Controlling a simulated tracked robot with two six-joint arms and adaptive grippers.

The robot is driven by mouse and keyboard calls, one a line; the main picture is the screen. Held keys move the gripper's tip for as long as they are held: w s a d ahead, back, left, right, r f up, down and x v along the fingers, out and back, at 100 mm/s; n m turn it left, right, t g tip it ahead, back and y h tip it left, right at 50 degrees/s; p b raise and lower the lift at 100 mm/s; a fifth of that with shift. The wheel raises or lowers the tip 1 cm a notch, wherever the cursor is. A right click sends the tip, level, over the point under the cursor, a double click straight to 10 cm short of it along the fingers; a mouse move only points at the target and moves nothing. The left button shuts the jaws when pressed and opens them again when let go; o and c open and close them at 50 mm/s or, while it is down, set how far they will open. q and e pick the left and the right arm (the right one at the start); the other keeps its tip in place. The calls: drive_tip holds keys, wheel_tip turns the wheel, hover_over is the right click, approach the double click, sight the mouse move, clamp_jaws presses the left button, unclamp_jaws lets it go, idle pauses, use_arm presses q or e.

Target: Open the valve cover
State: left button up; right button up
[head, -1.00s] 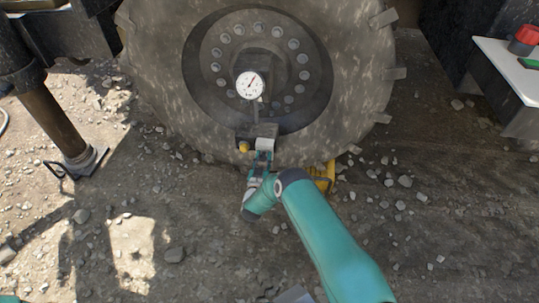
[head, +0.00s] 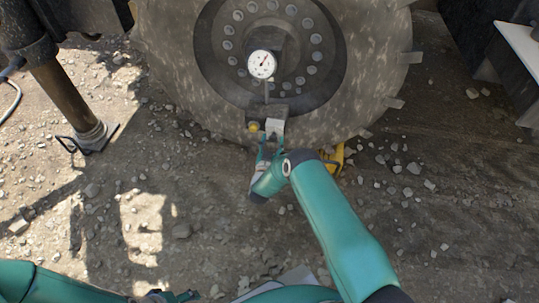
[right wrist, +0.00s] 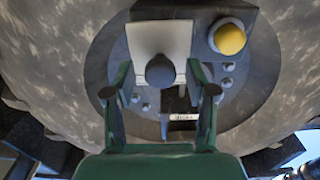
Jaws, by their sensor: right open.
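The valve cover (head: 275,126) is a pale grey plate on the front of a dark box (head: 267,110) low on the big wheel. In the right wrist view the cover (right wrist: 142,38) fills the upper middle, with a dark round knob (right wrist: 160,70) in front of it. My right gripper (head: 270,146) is just below the cover. In the right wrist view the right gripper (right wrist: 160,92) is open, one finger on each side of the knob and apart from it. My left gripper (head: 176,296) shows partly at the bottom edge; its jaws are unclear.
A yellow knob (head: 254,127) sits beside the cover. A white dial gauge (head: 262,64) stands above the box. The tyre (head: 375,70) is behind. A yellow object (head: 336,158) lies at the tyre's foot. A metal leg (head: 70,105) stands at left. The gravel ground is mostly clear.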

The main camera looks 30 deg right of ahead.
drive_tip(key=v, duration=1.1)
